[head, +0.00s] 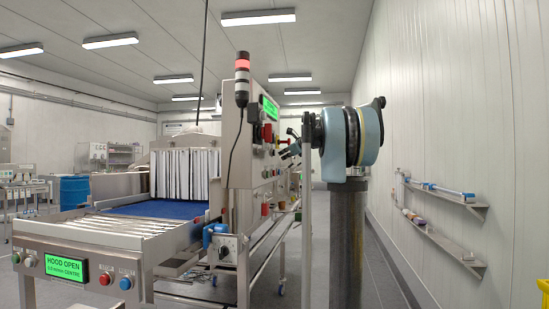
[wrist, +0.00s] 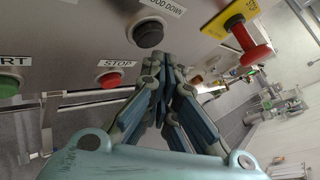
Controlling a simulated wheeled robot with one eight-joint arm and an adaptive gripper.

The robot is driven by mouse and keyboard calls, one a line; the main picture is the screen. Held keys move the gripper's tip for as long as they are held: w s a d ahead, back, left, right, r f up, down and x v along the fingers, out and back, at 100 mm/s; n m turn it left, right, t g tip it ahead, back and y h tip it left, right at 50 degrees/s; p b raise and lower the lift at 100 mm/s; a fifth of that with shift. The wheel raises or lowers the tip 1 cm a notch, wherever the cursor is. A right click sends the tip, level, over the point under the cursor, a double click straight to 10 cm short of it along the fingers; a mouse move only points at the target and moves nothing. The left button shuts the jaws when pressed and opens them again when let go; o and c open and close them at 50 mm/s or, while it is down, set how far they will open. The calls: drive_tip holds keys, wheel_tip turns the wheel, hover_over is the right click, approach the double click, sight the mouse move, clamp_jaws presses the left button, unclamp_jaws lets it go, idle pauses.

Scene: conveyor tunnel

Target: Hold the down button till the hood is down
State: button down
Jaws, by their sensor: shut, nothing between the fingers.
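In the wrist view the black button (wrist: 148,32) sits on a steel panel, under a label that reads "...OOD DOWN", its first letter cut off. My gripper (wrist: 169,60) is shut and empty, its fingertips close below and right of that button. I cannot tell whether they touch it. In the head view my gripper (head: 288,151) is at the control panel (head: 263,180), and the button cannot be made out there. A green display (head: 64,268) on the conveyor's front reads "HOOD OPEN". I cannot pick out the hood for certain; a white strip curtain (head: 185,173) hangs over the conveyor.
Near my gripper in the wrist view are a red stop button (wrist: 110,79), a green button (wrist: 8,84) and a red handle (wrist: 252,45) on a yellow plate. Wall shelves (head: 440,190) stand right; the floor between is clear.

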drive_tip(key=shift+d, duration=0.1)
drive_tip(key=d, duration=0.1)
drive_tip(key=s+d, duration=0.1)
drive_tip(key=d, duration=0.2)
drive_tip(key=shift+s+d, duration=0.25)
idle(0.8)
drive_tip(key=s+a+f+n+g, duration=0.2)
drive_tip(key=s+a+f+n, duration=0.15)
drive_tip(key=s+f, duration=0.5)
drive_tip(key=s+a+f+n+g+h, duration=0.1)
drive_tip(key=s+a+f+n+g, duration=0.1)
drive_tip(key=s+f+n, duration=0.45)
drive_tip(key=s+a+f+n+g, duration=0.25)
drive_tip(key=s+f, duration=0.55)
drive_tip(key=s, duration=0.4)
drive_tip(key=s+d+f+n+g+h, duration=0.2)
drive_tip(key=s+f+n, duration=0.4)
drive_tip(key=s+f, duration=0.8)
drive_tip(key=s+d+f+n+g+h, duration=0.2)
drive_tip(key=s+f+n, duration=0.4)
drive_tip(key=s+f, duration=0.7)
wheel_tip(320, 180, down, 3)
drive_tip(key=shift+s+d+r+h, duration=0.15)
drive_tip(key=shift+s+d+h, duration=0.2)
drive_tip(key=shift+d+h, duration=0.5)
